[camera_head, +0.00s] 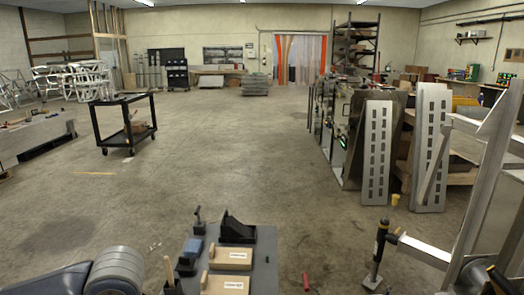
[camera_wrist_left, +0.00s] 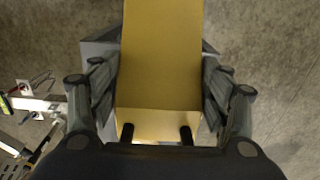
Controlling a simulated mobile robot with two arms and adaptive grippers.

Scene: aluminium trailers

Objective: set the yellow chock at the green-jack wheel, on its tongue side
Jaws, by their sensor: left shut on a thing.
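The yellow chock (camera_wrist_left: 160,55) fills the middle of the left wrist view, with its broad face toward the camera. My left gripper (camera_wrist_left: 155,75) is shut on it, one finger on each side. The floor shows around and beyond the chock. In the head view only my left arm shows at the bottom left; its gripper and the chock are out of that picture. I cannot make out the green-jack wheel. A black upright jack (camera_head: 378,250) on a grey foot stands beside an aluminium trailer frame (camera_head: 425,250) at the lower right. My right gripper is not in view.
A grey tray (camera_head: 265,248) at the bottom middle carries a black wedge (camera_head: 237,229) and labelled wooden blocks (camera_head: 230,257). Slotted metal ramps (camera_head: 376,155) stand at right. A black cart (camera_head: 125,125) stands at left. The middle floor is largely clear.

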